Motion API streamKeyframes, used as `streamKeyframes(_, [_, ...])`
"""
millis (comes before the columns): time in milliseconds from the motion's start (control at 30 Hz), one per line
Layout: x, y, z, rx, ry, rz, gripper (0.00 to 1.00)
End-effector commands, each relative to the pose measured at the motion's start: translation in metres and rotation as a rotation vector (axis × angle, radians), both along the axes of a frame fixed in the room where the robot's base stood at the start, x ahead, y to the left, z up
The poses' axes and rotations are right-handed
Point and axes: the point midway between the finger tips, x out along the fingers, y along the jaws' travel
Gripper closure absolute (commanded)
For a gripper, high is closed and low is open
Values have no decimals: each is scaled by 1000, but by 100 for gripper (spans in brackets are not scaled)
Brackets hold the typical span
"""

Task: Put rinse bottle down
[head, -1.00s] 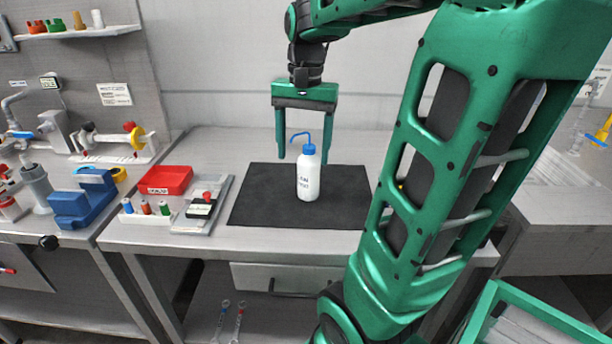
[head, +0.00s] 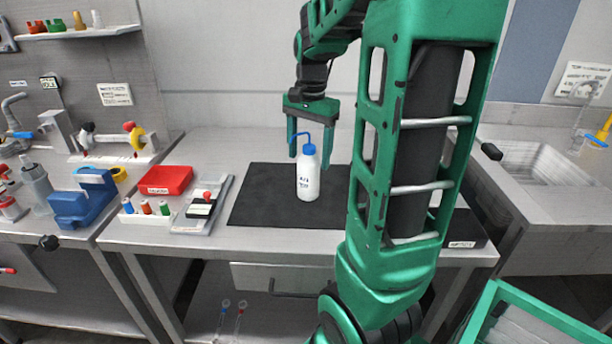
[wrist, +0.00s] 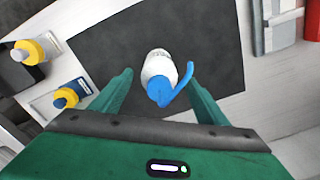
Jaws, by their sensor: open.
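The rinse bottle (head: 308,182) is white with a blue cap and a bent blue spout. It stands upright on the black mat (head: 262,200) on the bench. In the wrist view the bottle (wrist: 158,66) shows between and just beyond the fingers, with its spout pointing toward the right finger. My gripper (head: 310,155) is open around or just behind the bottle's top. It also shows in the wrist view (wrist: 160,82), with a gap on each side of the bottle. The head view does not show the exact depth between fingers and bottle.
Left of the mat are a red tray (head: 166,180), a rack of small coloured bottles (head: 147,217) and a grey device (head: 203,205). A sink (head: 545,165) lies at the right. The mat's left part is clear. My arm hides its right part.

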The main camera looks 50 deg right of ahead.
Motion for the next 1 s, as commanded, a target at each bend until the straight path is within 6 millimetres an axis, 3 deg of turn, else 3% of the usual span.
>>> streamKeyframes(200, [0, 2, -29, 1, 2, 2, 32])
streamKeyframes(533, [0, 2, -35, 1, 0, 3, 32])
streamKeyframes(733, [0, 2, -35, 0, 0, 4, 80])
streamKeyframes(1000, [0, 2, -34, 0, 0, 4, 85])
